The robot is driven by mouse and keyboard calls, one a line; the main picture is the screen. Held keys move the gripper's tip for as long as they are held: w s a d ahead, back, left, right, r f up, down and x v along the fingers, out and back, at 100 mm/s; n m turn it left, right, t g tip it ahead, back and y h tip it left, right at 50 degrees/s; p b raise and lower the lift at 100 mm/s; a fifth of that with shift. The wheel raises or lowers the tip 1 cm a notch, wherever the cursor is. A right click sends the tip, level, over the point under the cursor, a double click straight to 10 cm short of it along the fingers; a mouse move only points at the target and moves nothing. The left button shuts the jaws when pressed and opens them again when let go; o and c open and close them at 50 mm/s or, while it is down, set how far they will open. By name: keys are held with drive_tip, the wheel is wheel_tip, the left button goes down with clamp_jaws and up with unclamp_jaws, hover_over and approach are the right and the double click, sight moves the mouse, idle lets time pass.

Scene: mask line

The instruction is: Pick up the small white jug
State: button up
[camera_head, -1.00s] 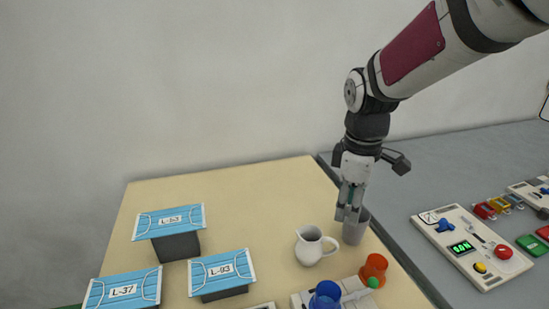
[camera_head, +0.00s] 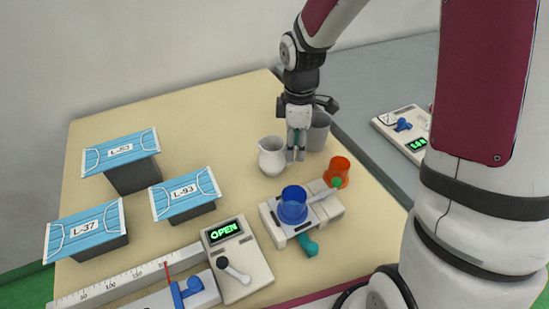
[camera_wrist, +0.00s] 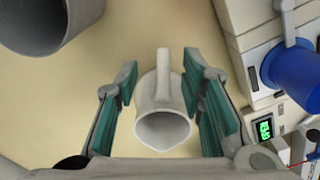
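The small white jug (camera_head: 271,157) stands upright on the beige table (camera_head: 215,120), left of my gripper (camera_head: 296,153) in the head view. In the wrist view the jug (camera_wrist: 162,115) is seen from above, with its handle toward the top and its round mouth toward the bottom. My gripper (camera_wrist: 162,108) is open. Its two green-padded fingers lie on either side of the jug in that picture, with gaps between pads and jug. Whether the fingertips are down at the jug's height I cannot tell.
A grey cup (camera_head: 318,132) stands close behind my gripper. An orange cup (camera_head: 337,171) and a blue cup (camera_head: 293,205) are at a white device (camera_head: 320,214) in front. Masks on dark blocks (camera_head: 133,174) stand at the left. The table's middle is clear.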

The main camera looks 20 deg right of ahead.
sight(295, 159)
drive_tip(key=f, duration=0.5)
drive_tip(key=shift+s+d, duration=0.1)
drive_tip(key=shift+s, duration=0.1)
drive_tip(key=shift+c, duration=0.2)
clamp_jaws()
